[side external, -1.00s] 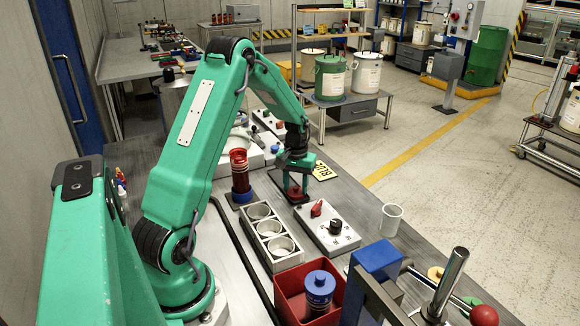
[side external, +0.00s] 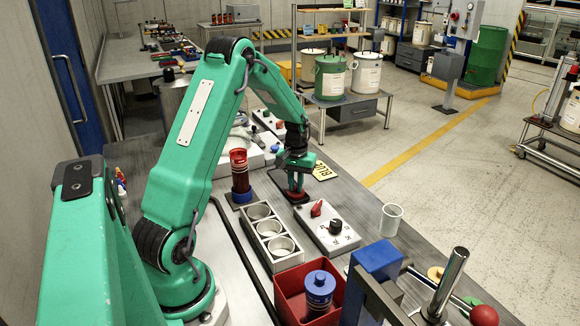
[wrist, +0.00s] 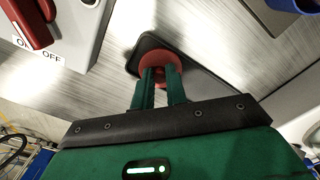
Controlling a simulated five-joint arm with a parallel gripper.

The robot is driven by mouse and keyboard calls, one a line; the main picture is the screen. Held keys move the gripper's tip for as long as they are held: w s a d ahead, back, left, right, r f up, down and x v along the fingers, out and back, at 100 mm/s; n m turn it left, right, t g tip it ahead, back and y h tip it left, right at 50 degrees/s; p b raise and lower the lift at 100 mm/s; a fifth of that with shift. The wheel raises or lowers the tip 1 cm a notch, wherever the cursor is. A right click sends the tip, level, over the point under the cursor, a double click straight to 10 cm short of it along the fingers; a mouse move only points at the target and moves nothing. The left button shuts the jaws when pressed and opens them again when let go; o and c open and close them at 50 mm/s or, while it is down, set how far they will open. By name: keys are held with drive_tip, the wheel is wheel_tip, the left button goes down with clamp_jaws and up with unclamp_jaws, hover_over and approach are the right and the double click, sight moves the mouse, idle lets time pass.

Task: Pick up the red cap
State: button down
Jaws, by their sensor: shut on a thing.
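The red cap (wrist: 158,57) is between the two green fingers of my gripper (wrist: 160,75) in the wrist view. My gripper is shut on it. A dark flat pad (wrist: 196,72) lies under or just behind the cap. In the side view the cap (side external: 297,195) shows as a small red patch below my gripper (side external: 297,184), low over the bench. The fingers hide part of the cap, and I cannot tell whether it still touches the pad.
A control box (side external: 330,232) with a red switch stands in front of the cap. A three-hole block (side external: 270,236) and a red tray (side external: 284,288) holding a blue-capped bottle (side external: 319,287) are nearer. A red cylinder (side external: 240,172) stands to the left. A white cup (side external: 391,219) is at right.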

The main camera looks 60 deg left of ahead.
drive_tip(key=shift+r, duration=0.55)
wheel_tip(320, 180, up, 3)
drive_tip(key=shift+d+r, duration=0.15)
drive_tip(key=d+r, duration=0.2)
drive_tip(key=d, duration=0.1)
drive_tip(key=d+r, duration=0.2)
drive_tip(key=d, duration=0.2)
drive_tip(key=d+r, duration=0.2)
drive_tip(key=d, duration=0.2)
drive_tip(key=shift+w+d+r, duration=0.15)
drive_tip(key=shift+w+r, duration=0.1)
drive_tip(key=shift+w, duration=0.05)
drive_tip(key=s+a+r+n, duration=0.6)
drive_tip(key=s+a+r, duration=0.6)
drive_tip(key=s+a, duration=0.4)
drive_tip(key=shift+a+r, duration=0.2)
drive_tip(key=shift+a, duration=0.35)
drive_tip(key=shift+f, duration=0.25)
